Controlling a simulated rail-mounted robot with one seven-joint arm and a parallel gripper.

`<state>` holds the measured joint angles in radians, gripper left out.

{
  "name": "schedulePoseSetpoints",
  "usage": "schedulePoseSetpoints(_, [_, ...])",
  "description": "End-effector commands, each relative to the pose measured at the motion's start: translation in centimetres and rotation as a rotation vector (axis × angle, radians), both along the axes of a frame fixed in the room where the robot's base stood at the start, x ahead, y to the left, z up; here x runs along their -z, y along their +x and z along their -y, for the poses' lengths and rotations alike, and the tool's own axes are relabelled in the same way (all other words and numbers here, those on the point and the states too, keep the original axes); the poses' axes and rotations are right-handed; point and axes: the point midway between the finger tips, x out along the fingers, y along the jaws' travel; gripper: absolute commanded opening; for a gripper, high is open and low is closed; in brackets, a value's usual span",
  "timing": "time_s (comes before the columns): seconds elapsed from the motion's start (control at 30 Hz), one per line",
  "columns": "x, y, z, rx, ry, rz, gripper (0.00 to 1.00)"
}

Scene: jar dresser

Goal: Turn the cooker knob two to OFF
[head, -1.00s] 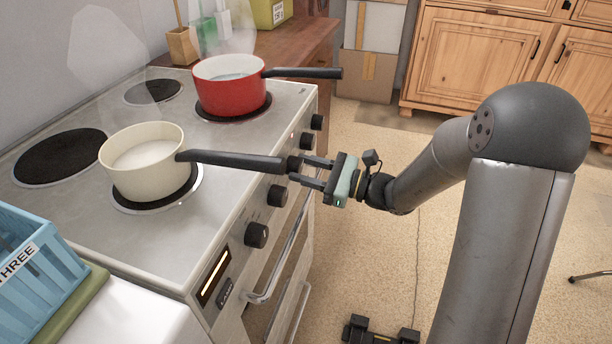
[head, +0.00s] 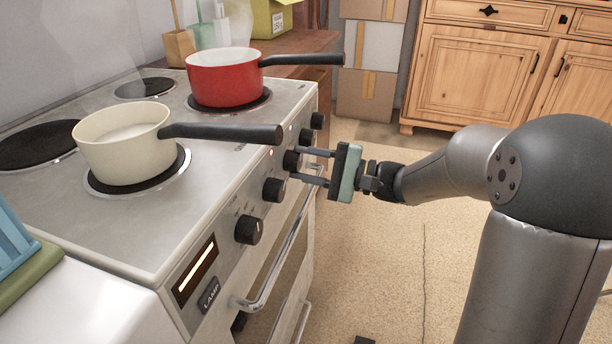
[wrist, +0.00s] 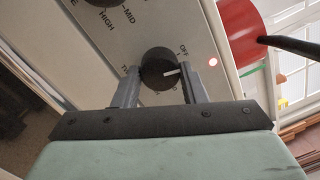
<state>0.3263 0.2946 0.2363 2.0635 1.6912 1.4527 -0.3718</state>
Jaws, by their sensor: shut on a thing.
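The cooker (head: 215,185) has a row of black knobs along its front panel. My gripper (head: 296,164) is shut on the third knob from the near end (head: 291,159), partly covered by the fingers in the head view. In the wrist view this black knob (wrist: 157,66) sits between the two fingertips. Its white mark points right, a little below the OFF label (wrist: 183,50). Other lettering around it is partly hidden.
A cream pan (head: 120,150) stands on the near front ring, its black handle reaching out above the knobs, close to my gripper. A red pan (head: 222,82) stands farther back. An oven rail (head: 275,265) runs below the knobs.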

Motion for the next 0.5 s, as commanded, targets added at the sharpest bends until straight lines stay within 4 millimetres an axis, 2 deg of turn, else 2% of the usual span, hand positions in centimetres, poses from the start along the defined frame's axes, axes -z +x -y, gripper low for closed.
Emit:
schedulePoseSetpoints(0.03, [0.51, 0.00, 0.08, 0.001, -0.012, 0.033, 0.16])
schedulePoseSetpoints(0.5, [0.15, 0.07, 0.11, 0.001, -0.073, 0.221, 0.15])
